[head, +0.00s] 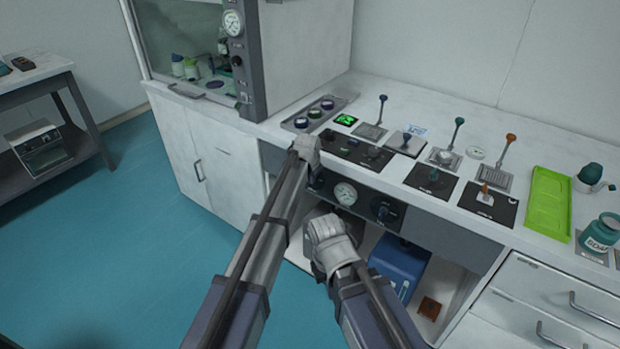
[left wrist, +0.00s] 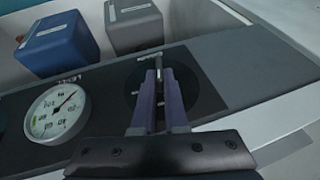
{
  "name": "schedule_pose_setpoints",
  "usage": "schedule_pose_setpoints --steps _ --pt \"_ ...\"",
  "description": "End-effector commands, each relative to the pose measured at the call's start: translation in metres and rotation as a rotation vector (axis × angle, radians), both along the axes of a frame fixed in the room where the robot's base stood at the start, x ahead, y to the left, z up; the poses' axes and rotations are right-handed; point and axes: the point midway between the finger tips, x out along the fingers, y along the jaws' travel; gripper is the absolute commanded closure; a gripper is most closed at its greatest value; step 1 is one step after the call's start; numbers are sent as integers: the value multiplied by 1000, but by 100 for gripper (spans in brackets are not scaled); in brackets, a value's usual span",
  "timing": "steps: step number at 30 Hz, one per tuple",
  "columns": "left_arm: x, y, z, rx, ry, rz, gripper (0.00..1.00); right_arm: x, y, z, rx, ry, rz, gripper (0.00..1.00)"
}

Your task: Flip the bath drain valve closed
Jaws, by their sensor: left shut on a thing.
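A dark valve (left wrist: 198,88) with a round plate and thin metal pins sits on the dark front panel (left wrist: 228,70), beside a white dial gauge (left wrist: 57,112). My left gripper (left wrist: 158,88) is shut on this valve's handle, which is mostly hidden between the fingers. In the head view my left gripper (head: 314,172) is at the left end of the panel, left of the gauge (head: 345,193). A second valve with a blue handle (head: 383,211) is right of the gauge. The labels are unreadable, so I cannot tell which is the drain valve. My right gripper (head: 330,238) hangs below the panel, fingers hidden.
Under the panel stand a blue box (head: 402,262) and a grey box (left wrist: 134,24). The bench top above (head: 385,85) holds several levers, dark plates and a green tray (head: 549,204). A glass-fronted cabinet (head: 185,40) stands at the back left. Teal floor (head: 100,240) is open at left.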

Motion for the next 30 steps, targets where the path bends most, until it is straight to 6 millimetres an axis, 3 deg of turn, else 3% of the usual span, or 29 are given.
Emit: schedule_pose_setpoints --steps 15,25,26,30 --pt "4 4 0 -209 154 1 100 0 0 7 0 0 0 100" --pt "2 4 0 -221 162 0 100 0 0 7 0 0 0 100" --pt "2 4 0 -221 162 0 87 0 0 7 0 0 0 100" --pt "2 4 0 -220 161 0 71 0 0 7 0 0 0 100"
